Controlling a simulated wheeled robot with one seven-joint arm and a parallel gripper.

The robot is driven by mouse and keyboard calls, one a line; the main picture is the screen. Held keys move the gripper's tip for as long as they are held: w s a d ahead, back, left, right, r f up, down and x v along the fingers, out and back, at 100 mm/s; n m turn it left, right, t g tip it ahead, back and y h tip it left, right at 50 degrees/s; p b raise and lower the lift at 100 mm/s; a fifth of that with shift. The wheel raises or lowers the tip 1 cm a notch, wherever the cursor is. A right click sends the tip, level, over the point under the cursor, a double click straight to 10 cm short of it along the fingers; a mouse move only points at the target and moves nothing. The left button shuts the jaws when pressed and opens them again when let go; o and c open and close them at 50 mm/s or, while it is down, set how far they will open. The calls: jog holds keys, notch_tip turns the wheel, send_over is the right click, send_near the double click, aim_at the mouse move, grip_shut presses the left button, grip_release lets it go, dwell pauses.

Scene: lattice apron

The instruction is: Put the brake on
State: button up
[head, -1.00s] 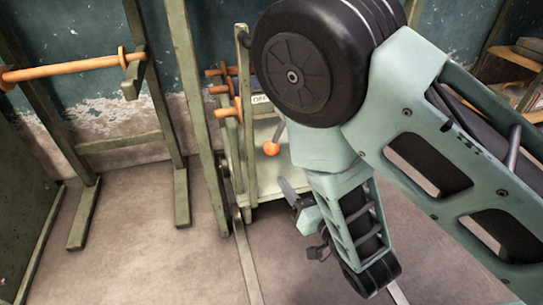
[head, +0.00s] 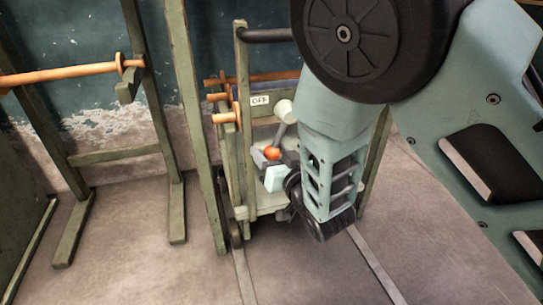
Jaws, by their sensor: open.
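The brake lever has an orange ball knob (head: 272,153) on a grey stem (head: 280,133) that leans up and right to a pale round pivot (head: 284,110). A small white label reading "OFF" (head: 260,100) sits above and left of the knob. The lever is mounted on a green wheeled cart (head: 242,130). My gripper (head: 268,165) is open at the knob, with one finger to its left and the other parts close below and right. I cannot tell whether the fingers touch the knob. My arm hides the right side of the cart.
Orange rollers (head: 225,97) stick out on the cart's left. A green post (head: 200,130) stands close left of it. A rack with a long orange bar (head: 70,72) is at the far left. Rails (head: 375,265) run along the floor, which is otherwise clear in front.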

grip_shut()
jog(key=shift+d, duration=0.15)
jog(key=w+d+n+g+h+p, duration=0.1)
jog(key=w+d+n+p, duration=0.1)
jog(key=d+n+p, duration=0.5)
jog(key=shift+n+h+p, duration=0.3)
jog(key=shift+n+p, duration=0.1)
jog(key=shift+n, duration=0.3)
jog(key=shift+w+d, duration=0.1)
jog(key=shift+d, duration=0.05)
dwell(0.3)
grip_release()
jog(key=shift+r, duration=0.1)
